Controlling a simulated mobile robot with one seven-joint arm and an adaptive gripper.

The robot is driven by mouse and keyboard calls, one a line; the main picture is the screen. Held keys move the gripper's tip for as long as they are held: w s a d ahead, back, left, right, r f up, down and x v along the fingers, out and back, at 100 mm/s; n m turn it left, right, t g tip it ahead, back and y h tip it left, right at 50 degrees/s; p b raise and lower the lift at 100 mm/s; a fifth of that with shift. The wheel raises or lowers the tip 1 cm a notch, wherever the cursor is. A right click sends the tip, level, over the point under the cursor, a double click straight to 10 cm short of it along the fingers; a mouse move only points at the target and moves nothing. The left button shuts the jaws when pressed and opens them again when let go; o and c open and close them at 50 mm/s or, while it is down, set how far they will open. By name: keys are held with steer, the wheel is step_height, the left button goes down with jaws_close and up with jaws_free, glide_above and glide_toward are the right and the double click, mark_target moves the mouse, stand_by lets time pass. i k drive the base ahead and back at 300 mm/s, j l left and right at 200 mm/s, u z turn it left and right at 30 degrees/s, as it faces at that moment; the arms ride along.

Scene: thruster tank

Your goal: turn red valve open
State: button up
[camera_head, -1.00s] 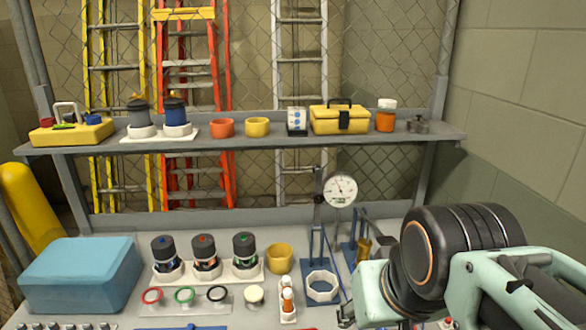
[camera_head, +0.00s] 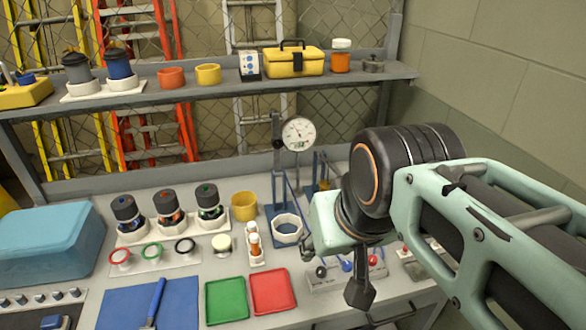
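A small red knob (camera_head: 373,260), which looks like the red valve, sits at the right end of a pale block (camera_head: 325,284) on the bench. A blue handle (camera_head: 347,266) and a dark knob (camera_head: 321,271) are to its left on the same block. My gripper (camera_head: 359,293) hangs under my arm's wrist, pointing down, just left of the red knob in the picture. Whether it is above or in front of the block I cannot tell. My wrist and gripper hide part of the block. I cannot see whether the fingers are apart.
A red tray (camera_head: 272,292) and a green tray (camera_head: 226,301) lie left of the block. A dial gauge on a stand (camera_head: 298,133) and a white ring holder (camera_head: 287,229) stand behind. A grey shelf (camera_head: 210,92) runs along the back. A wall is at right.

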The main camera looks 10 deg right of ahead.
mark_target(372, 259)
steer(key=l+z, duration=0.45)
steer(key=j+z, duration=0.35)
steer(key=i+l+z, duration=0.2)
steer(key=z, duration=0.15)
steer(key=u, duration=0.1)
steer(key=i+j, duration=0.05)
